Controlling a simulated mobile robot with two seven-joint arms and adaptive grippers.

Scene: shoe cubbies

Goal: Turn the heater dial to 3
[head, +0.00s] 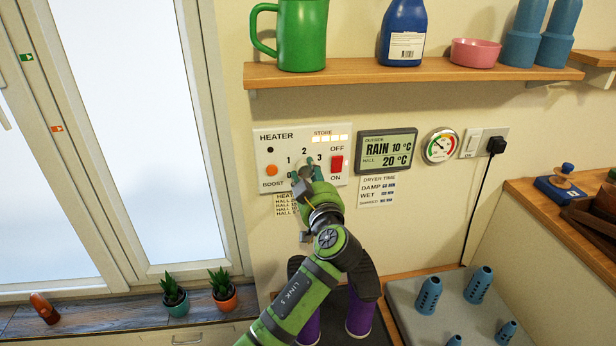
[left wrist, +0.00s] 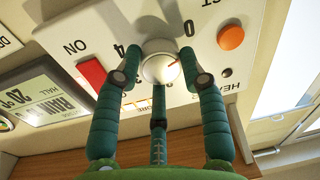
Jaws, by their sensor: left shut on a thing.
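The heater panel (head: 275,143) is a white plate on the wall, with numerals 1, 2 and 3 visible around its dial in the head view. In the left wrist view the panel is upside down and the dial (left wrist: 157,70) is a round silver-white knob. In the head view the gripper mostly hides the dial. My right gripper is out of view.
The panel has an orange boost button (head: 271,171) and a red switch (head: 337,164). A weather display (head: 387,150) hangs to the right. Above is a wooden shelf (head: 400,72) with a green mug (head: 301,38) and bottles. Small potted plants (head: 222,290) stand below left.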

